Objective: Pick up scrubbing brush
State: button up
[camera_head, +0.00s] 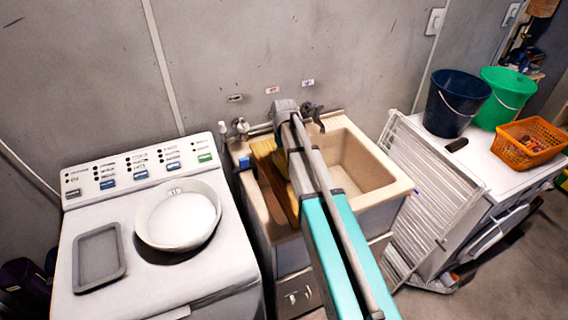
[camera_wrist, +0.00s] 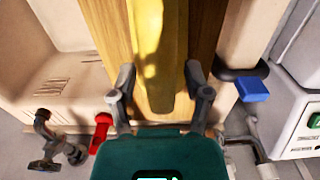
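A long yellow object with a rounded near end (camera_wrist: 162,50), which looks like the scrubbing brush's handle, lies along a brown wooden board (camera_wrist: 205,35) in the wrist view. I cannot see bristles. My gripper (camera_wrist: 160,80) is open, with one finger on each side of the yellow object's near end and visible gaps between. I cannot tell how far above it the fingers are. In the head view, yellow and brown wood (camera_head: 266,160) shows over the left part of the beige sink (camera_head: 398,190), partly hidden by my arm.
A washer (camera_head: 90,255) with a white basin (camera_head: 155,240) and a grey tray (camera_head: 99,258) stands left. Taps (camera_head: 241,127) are on the wall behind the sink. At right are a drying rack (camera_head: 425,200), blue and green buckets (camera_head: 455,105) and an orange basket (camera_head: 540,130).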

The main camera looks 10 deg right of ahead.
grip_shut()
jog(key=shift+r, duration=0.15)
notch_tip(320, 180, up, 2)
jog(key=p, duration=0.2)
jog(key=shift+r+p, duration=0.25)
jog(key=shift+p, duration=0.1)
jog(key=s+r+p, duration=0.1)
jog(key=r+p, duration=0.1)
jog(key=s+r+p, duration=0.2)
jog(key=s+d+r+p, duration=0.1)
jog(key=s+r+p, duration=0.1)
jog(key=shift+r+p, duration=0.3)
jog(key=s+d+r+p, duration=0.2)
jog(key=s+r+p, duration=0.1)
jog(key=s, duration=0.5)
jog(key=shift+s+r+p, duration=0.35)
